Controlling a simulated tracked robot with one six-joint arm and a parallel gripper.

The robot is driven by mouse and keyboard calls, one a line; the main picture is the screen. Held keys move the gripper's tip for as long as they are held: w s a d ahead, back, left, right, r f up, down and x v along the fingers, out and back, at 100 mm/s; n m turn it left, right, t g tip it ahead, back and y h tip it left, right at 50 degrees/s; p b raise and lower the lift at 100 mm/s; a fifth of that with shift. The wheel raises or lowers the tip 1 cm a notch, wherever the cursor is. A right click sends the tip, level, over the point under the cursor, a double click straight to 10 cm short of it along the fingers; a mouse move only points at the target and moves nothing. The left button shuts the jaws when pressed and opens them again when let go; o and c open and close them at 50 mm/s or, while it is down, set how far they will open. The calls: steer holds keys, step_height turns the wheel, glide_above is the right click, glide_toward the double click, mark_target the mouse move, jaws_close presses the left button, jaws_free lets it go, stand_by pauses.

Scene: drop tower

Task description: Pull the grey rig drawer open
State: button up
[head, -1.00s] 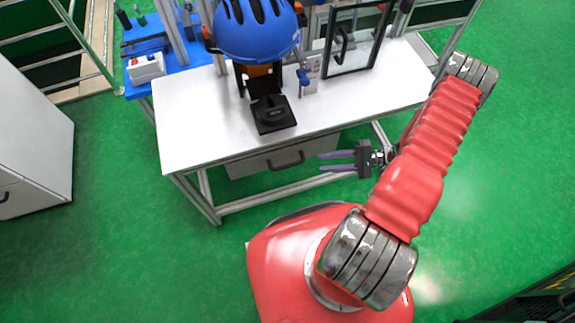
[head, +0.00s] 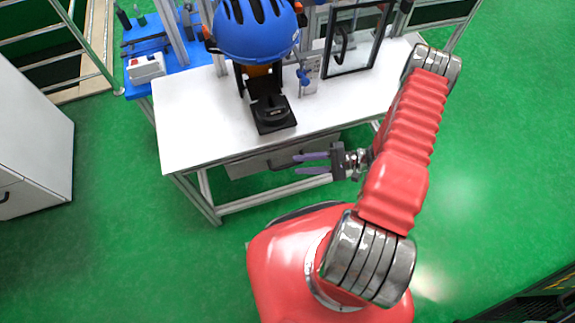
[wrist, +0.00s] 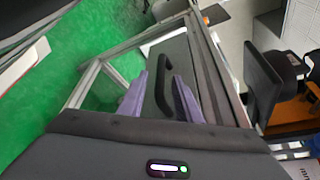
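The grey rig drawer (head: 243,166) sits shut under the white table top. Its black bar handle (head: 284,163) is on the front; in the wrist view the handle (wrist: 163,85) appears between my two purple fingers, ahead of their tips. My gripper (head: 299,163) is open, with a clear gap between the fingers. In the head view its fingertips are close to the right end of the handle. I cannot tell whether either finger touches it.
The white table top (head: 195,125) lies above the drawer, on metal legs (head: 206,190). A white cabinet (head: 30,140) is at the left. Green floor is clear at the right.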

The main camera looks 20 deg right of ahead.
steer(key=shift+x, duration=2.65)
steer(key=shift+c, duration=0.4)
jaws_close()
